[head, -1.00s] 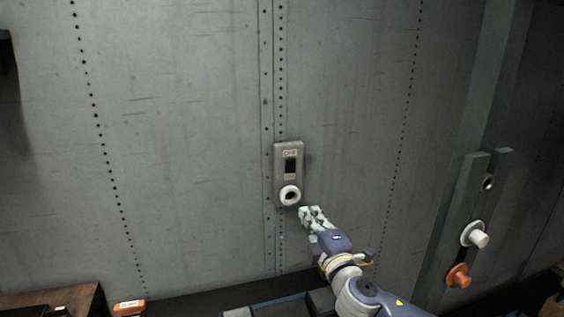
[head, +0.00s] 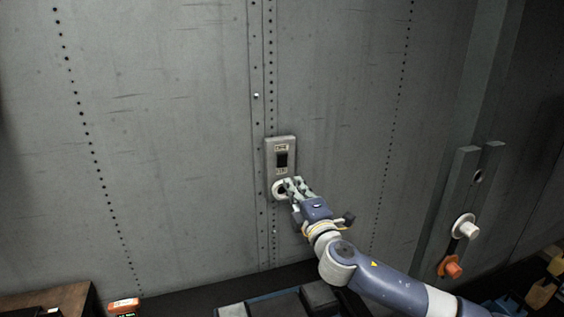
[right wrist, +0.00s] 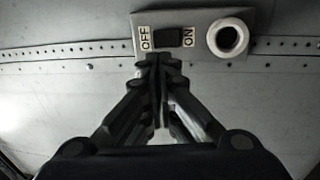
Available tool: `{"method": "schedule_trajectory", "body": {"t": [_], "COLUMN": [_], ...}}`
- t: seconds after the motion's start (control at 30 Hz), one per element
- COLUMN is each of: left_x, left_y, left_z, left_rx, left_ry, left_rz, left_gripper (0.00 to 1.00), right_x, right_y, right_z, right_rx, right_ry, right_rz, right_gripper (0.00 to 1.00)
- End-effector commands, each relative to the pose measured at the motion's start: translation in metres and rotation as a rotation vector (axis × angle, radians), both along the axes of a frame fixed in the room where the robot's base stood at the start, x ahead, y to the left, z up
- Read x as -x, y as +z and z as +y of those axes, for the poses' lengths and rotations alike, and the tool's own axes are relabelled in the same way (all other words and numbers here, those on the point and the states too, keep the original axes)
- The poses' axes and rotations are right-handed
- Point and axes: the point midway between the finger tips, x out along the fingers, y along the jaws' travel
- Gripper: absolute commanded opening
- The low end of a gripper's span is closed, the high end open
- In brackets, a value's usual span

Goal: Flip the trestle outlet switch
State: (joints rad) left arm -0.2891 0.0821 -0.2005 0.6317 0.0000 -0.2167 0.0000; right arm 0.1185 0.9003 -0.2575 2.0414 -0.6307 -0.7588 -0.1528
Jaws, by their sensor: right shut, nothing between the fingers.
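The outlet switch is a grey plate (head: 270,146) on the riveted wall, with a black rocker (head: 281,159) in its middle and a round white socket (head: 278,190) at its lower end. In the right wrist view the rocker (right wrist: 168,37) sits between an OFF label (right wrist: 145,38) and an ON label (right wrist: 189,37). My right gripper (head: 291,186) is shut and empty, in front of the plate's lower part and partly covering the socket. In the right wrist view its fingertips (right wrist: 163,62) are just below the rocker; I cannot tell whether they touch it. My left gripper is not in view.
At right, a post carries a white knob (head: 466,229) and an orange knob (head: 450,267). The wall around the plate is bare.

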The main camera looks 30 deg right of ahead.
Motion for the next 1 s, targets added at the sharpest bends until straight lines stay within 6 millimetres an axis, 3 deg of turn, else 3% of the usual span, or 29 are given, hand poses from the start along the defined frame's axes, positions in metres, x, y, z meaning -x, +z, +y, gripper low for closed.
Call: {"method": "schedule_trajectory", "body": {"t": [0.5,0.7,1.0], "left_x": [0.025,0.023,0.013], "left_y": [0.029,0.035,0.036], "left_z": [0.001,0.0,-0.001], "left_rx": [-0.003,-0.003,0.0], "left_ry": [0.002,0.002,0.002], "left_rz": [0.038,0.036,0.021], "left_gripper": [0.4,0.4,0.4], "right_x": [-0.076,-0.092,-0.097], "right_y": [0.014,0.015,0.014], "right_z": [-0.018,-0.022,-0.023], "right_rx": [0.0,0.0,0.0], "right_ry": [-0.001,0.0,0.001], "right_rz": [0.0,0.0,0.001], "right_gripper": [0.0,0.0,0.0]}}
